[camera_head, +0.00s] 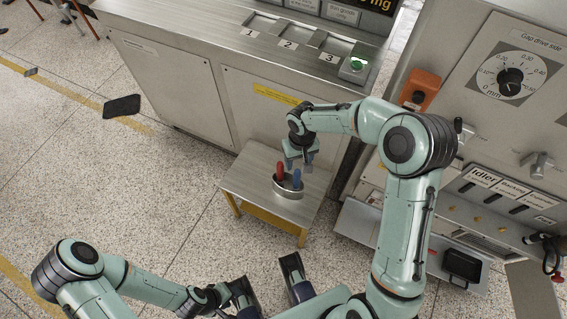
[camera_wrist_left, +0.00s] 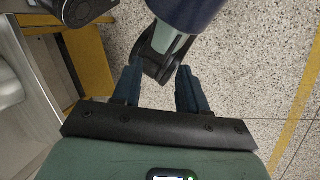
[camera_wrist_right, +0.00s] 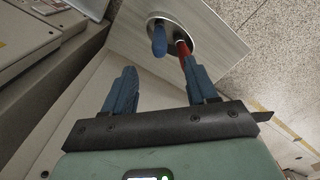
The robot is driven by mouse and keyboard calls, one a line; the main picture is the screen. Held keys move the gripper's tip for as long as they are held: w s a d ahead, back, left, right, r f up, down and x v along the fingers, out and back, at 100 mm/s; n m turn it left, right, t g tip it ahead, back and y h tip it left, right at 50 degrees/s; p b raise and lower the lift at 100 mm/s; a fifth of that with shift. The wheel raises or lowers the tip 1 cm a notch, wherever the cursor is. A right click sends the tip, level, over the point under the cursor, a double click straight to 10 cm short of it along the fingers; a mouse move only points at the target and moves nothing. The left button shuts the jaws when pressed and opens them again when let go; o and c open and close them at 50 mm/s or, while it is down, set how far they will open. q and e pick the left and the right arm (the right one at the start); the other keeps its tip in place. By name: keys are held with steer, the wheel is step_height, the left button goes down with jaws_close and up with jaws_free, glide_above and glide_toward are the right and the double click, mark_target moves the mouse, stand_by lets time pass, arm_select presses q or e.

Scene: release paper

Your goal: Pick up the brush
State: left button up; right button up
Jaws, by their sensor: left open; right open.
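A round metal cup (camera_head: 289,190) stands on a small metal-topped table (camera_head: 244,181). A red handle (camera_head: 280,171) and a blue handle (camera_head: 297,178) stick up from it; which belongs to the brush cannot be told, as their lower ends are hidden in the cup. In the right wrist view the blue handle (camera_wrist_right: 159,40) and red handle (camera_wrist_right: 182,47) show beyond the fingertips. My right gripper (camera_head: 300,160) is open and empty, just above and behind the handles. My left gripper (camera_wrist_left: 158,75) is open and empty, low near my base, away from the cup.
A grey cabinet (camera_head: 170,85) with numbered slots stands behind the small table. A control panel with a dial (camera_head: 510,78) and an orange box (camera_head: 420,88) stand at right. A dark flat object (camera_head: 122,106) lies on the floor, which is open at left.

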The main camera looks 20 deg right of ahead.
mark_target(298, 171)
steer(key=shift+w+f, duration=0.15)
steer(key=f, duration=0.4)
steer(key=f+b, duration=0.1)
steer(key=f, duration=0.2)
steer(key=shift+s+d+f+b, duration=0.1)
steer(key=shift+s+f+b, duration=0.1)
steer(key=shift+f+b, duration=0.15)
steer(key=f, duration=0.5)
steer(key=shift+w+b, duration=0.2)
steer(key=shift+b, duration=0.2)
arm_select(q)
steer(key=shift+w+a+f+t, duration=0.1)
steer(key=shift+w+f+t, duration=0.1)
steer(key=shift+w+f, duration=0.3)
steer(key=shift+w+a+f+t, duration=0.1)
steer(key=shift+w+f+t, duration=0.15)
steer(key=shift+f, duration=0.4)
arm_select(e)
jaws_close()
